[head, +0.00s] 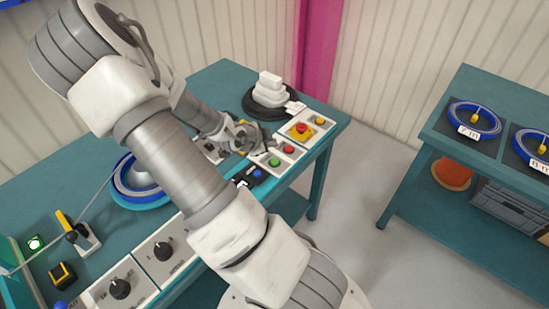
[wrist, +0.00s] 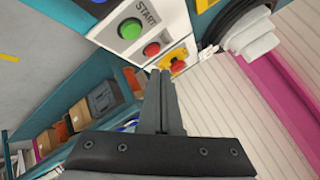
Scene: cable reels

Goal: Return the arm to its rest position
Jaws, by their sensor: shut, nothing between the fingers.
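My gripper (head: 262,144) is at the far end of my arm, low over the teal workbench (head: 212,86), close to the control box with a green and a red button (head: 287,151). In the wrist view my gripper (wrist: 161,74) is shut, its two fingers together with nothing between them. The fingertips point toward the green START button (wrist: 130,28) and the red button (wrist: 151,49). I cannot tell whether they touch the box. My arm crosses the head view and hides part of the bench.
A blue reel (head: 125,185) and knob panels (head: 162,250) lie left. A second teal bench (head: 455,125) with blue reels stands right, beyond clear floor.

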